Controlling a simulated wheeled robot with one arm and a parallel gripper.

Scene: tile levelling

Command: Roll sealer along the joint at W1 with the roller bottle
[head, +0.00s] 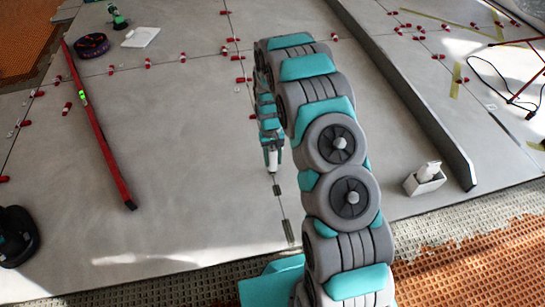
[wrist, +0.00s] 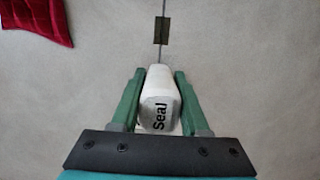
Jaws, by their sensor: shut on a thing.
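My gripper (head: 270,140) is shut on a white roller bottle (head: 272,160), which points down at the tile floor. In the wrist view the bottle (wrist: 159,104), marked "Seal", sits between the green fingers (wrist: 159,74). Its narrow end lies over or close to a thin joint (wrist: 163,56); I cannot tell whether it touches. A dark strip (wrist: 161,30) lies across the joint ahead of the bottle. In the head view dark strips (head: 277,190) lie along the joint below the bottle. No W1 label is readable.
A long red level (head: 97,130) lies to the left and a long grey bar (head: 405,90) to the right. A white box (head: 425,180) with a white item stands right of my arm. Several red clips (head: 182,57) line the farther joints. A dark red quilted thing (wrist: 38,18) shows upper left.

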